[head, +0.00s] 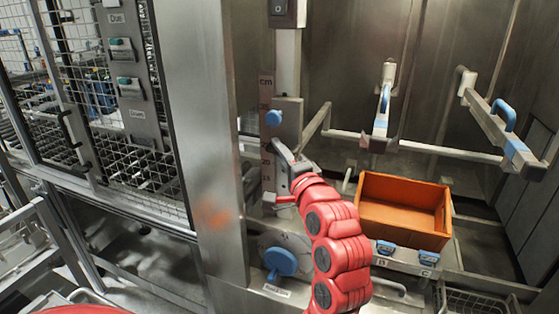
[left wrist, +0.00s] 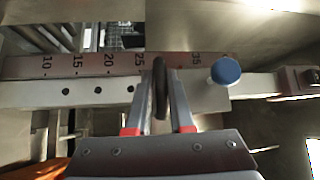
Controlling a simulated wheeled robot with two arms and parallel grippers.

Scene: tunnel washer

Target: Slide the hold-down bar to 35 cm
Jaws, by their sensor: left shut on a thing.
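The hold-down bar (head: 440,151) is a pale metal frame running right from a carriage on an upright post. The carriage has a blue knob (head: 274,118), also seen in the left wrist view (left wrist: 225,71). A cm scale (head: 266,90) runs along the post; in the left wrist view the scale (left wrist: 95,64) shows 10, 15, 20, 25 and 35. My left gripper (head: 284,166) is shut on a dark grip handle (left wrist: 160,88), which hides the scale between 25 and 35. I cannot tell the exact reading. My right gripper is not in view.
An orange crate (head: 400,232) stands below the bar, to the right of my left arm. A blue dial (head: 281,262) sits low on the machine. Blue-handled arms (head: 490,118) reach out at the right. A mesh door (head: 130,170) is at the left.

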